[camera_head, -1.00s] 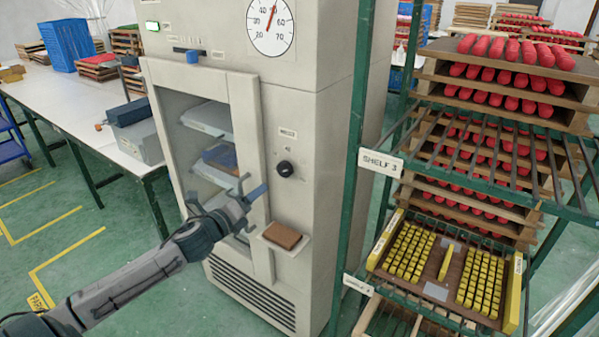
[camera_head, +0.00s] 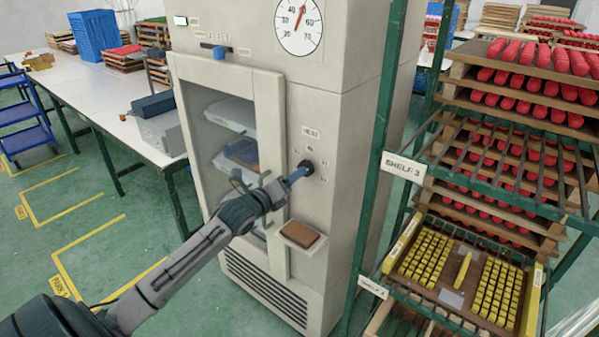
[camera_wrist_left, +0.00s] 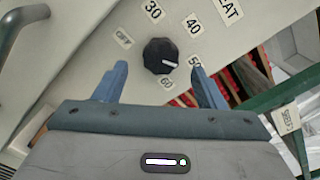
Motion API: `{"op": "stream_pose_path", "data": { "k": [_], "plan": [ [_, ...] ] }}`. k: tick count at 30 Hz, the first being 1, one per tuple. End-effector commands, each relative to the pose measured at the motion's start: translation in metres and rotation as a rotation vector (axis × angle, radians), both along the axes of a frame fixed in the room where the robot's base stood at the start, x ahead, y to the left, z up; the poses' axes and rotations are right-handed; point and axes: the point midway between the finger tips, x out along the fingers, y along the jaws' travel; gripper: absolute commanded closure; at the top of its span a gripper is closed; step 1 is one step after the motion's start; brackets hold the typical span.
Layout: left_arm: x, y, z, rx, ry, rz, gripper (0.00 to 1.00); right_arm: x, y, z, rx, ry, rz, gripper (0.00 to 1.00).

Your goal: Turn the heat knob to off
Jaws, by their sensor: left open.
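The black heat knob (camera_head: 307,167) is on the front of the pale cabinet (camera_head: 346,150), right of its door. In the left wrist view the knob (camera_wrist_left: 160,56) has a white mark pointing right and slightly down, roughly toward the 50 label. The OFF label (camera_wrist_left: 123,38) is to the knob's left there. My left gripper (camera_head: 298,175) is open at the knob. In the wrist view its blue fingers stand on either side, with the knob a little beyond the tips and apart from both. My right gripper is not in view.
A small ledge with a brown block (camera_head: 299,234) juts out below the knob. The door handle (camera_wrist_left: 22,22) is at the wrist view's upper left. A green rack (camera_head: 376,170) with trays stands close on the right. A dial gauge (camera_head: 299,27) is above.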

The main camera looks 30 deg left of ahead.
Motion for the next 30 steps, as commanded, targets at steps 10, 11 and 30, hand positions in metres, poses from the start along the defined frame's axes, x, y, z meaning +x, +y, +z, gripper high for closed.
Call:
{"op": "stream_pose_path", "data": {
  "k": [10,11,30],
  "plan": [
    [0.035,-0.003,0.001,-0.002,0.001,-0.001,0.36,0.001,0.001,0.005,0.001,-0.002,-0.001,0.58],
    [0.037,-0.003,0.001,-0.002,0.000,-0.001,0.36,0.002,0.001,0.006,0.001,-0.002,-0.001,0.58],
    [0.040,-0.004,0.000,0.001,0.001,-0.002,0.81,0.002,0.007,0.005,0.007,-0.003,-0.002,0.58]
  ]
}}
